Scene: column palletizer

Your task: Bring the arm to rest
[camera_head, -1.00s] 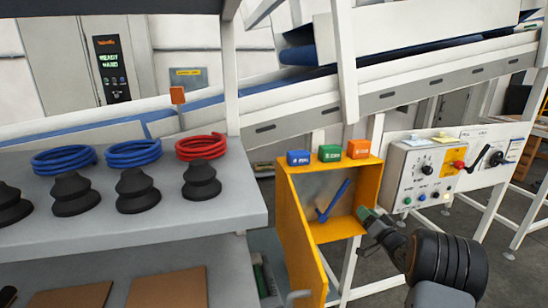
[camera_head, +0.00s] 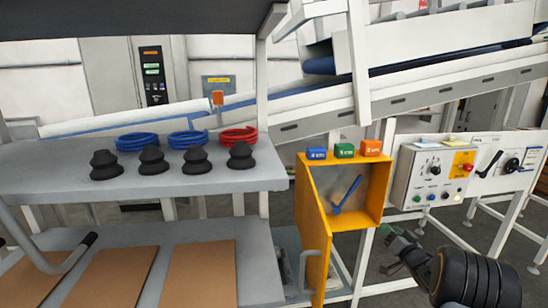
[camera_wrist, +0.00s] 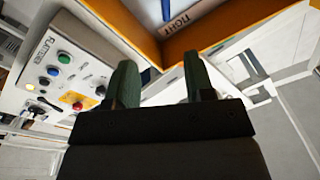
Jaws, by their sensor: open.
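My gripper (camera_head: 392,242) is at the lower right of the head view, below and to the right of the open yellow cabinet (camera_head: 376,220). In the wrist view my gripper (camera_wrist: 158,82) shows two green fingers standing apart with nothing between them. The cabinet's yellow edge (camera_wrist: 215,28) crosses the top of that view, beyond the fingers. A blue checkmark-shaped thing (camera_head: 347,195) shows inside the cabinet, apart from my gripper.
Blue, green and orange blocks (camera_head: 344,151) sit on the cabinet. A control panel (camera_head: 432,178) stands right of it. A grey shelf (camera_head: 60,178) holds black suction cups (camera_head: 195,160) and coiled hoses (camera_head: 188,139). The cabinet door (camera_head: 313,240) hangs open. A conveyor (camera_head: 440,97) slopes behind.

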